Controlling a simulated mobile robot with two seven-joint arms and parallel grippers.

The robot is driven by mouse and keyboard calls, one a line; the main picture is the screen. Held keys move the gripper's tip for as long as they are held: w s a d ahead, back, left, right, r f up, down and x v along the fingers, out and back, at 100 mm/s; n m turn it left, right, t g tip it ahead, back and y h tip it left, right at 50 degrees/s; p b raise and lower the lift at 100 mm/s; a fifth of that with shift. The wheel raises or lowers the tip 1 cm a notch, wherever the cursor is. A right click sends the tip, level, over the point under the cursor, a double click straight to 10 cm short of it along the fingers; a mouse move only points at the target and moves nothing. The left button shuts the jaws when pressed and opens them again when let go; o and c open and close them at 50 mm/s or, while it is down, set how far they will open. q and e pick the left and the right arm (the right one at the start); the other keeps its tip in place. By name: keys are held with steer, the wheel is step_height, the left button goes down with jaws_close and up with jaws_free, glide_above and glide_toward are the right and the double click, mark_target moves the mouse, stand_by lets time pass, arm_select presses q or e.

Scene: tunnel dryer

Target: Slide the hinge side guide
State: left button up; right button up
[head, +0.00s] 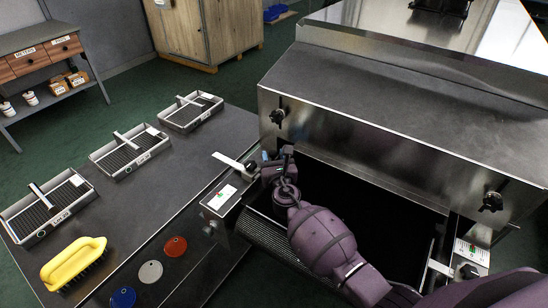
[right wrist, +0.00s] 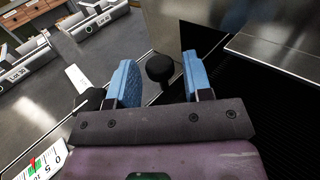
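My right gripper (head: 268,168) is at the left end of the dark dryer opening, beside a black knob (head: 252,167). In the right wrist view its two blue fingers (right wrist: 158,78) are open, with the round black knob (right wrist: 160,67) showing in the gap between them. I cannot tell whether either finger touches it. A pale flat bar (head: 228,160) runs left from the knob, and a white scale plate (head: 222,197) lies in front; it also shows in the wrist view (right wrist: 40,164). No label shows which guide is the hinge side one. My left gripper is not in view.
A second scale plate (head: 472,252) and knob (head: 469,270) are at the opening's right end. The steel hood (head: 400,130) stands behind. On the left table (head: 185,200) are several wire trays, a yellow brush (head: 74,262) and coloured discs (head: 150,271).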

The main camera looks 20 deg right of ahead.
jaws_close()
steer(key=s+d, duration=0.1)
steer(key=s+d+p, duration=0.1)
steer(key=s, duration=0.1)
steer(key=shift+s+d+r, duration=0.1)
steer(key=shift+s+d, duration=0.05)
steer(key=shift+d, duration=0.15)
steer(key=shift+s+d, duration=0.2)
steer(key=shift+s, duration=0.2)
steer(key=shift+o, duration=0.9)
jaws_free()
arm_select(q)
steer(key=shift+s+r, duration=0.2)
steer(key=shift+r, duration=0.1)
arm_select(e)
steer(key=shift+o, duration=0.2)
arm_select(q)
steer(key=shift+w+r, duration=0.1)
